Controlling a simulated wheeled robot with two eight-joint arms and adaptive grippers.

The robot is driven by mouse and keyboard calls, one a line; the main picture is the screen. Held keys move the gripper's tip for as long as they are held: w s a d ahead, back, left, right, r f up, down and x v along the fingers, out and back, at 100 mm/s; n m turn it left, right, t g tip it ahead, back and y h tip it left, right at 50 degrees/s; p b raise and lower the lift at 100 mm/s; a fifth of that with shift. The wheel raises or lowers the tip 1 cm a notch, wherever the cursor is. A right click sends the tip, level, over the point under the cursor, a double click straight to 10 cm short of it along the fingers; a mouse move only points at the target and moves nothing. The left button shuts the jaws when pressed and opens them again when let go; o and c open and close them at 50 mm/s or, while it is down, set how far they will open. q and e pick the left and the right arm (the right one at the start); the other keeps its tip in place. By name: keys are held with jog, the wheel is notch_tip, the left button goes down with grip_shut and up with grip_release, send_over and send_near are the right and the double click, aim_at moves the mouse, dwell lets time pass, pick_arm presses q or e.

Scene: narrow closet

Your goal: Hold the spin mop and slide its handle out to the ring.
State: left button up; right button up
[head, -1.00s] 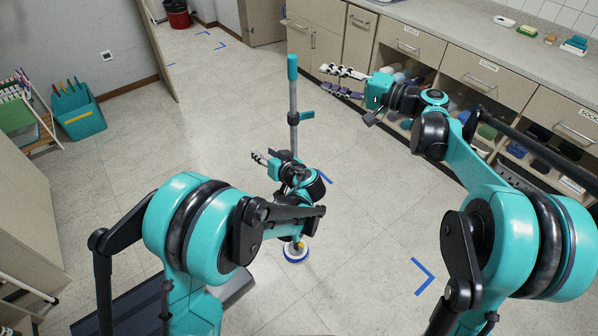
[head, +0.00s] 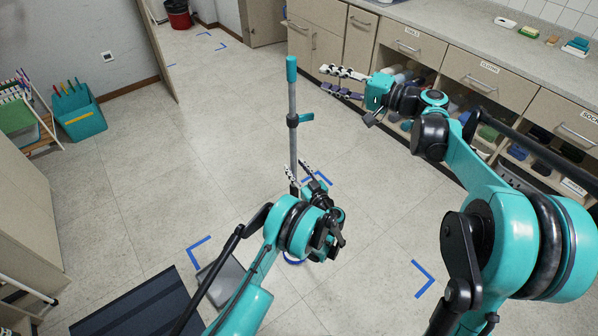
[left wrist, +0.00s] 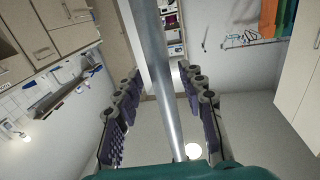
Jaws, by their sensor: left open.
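I cannot make out a ring on the pole. The mop's blue-rimmed foot is mostly hidden behind my left arm. My left gripper (head: 299,174) is open at the lower pole, below the collar. In the left wrist view the pole (left wrist: 160,75) runs between the two spread fingers (left wrist: 160,105), with gaps at both sides. My right gripper (head: 343,81) is open and empty, right of the upper pole.
Cabinets with drawers and open shelves (head: 480,75) line the right side under a counter. A teal bin (head: 78,112) and a rack stand at the left, and a red bucket (head: 178,14) at the back. Blue corner marks lie on the floor around the mop.

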aim_at(293, 68)
pick_arm(q)
jog(key=x, duration=0.6)
grip_shut()
pick_arm(e)
jog(key=shift+o, duration=1.2)
jog(key=w+a+n, duration=0.2)
jog(key=a+n, duration=0.1)
jog(key=n, duration=0.3)
jog(key=w+a+n+g+y, duration=0.1)
jog(key=w+a+n, duration=0.1)
jog(key=n, duration=0.3)
jog(key=w+a+n, duration=0.2)
jog(key=a+n, duration=0.2)
jog(key=n, duration=0.2)
jog(key=shift+w+a+f+n+g+y, duration=0.2)
jog(key=shift+w+a+n+g+y, duration=0.1)
jog(key=shift+w+a, duration=0.1)
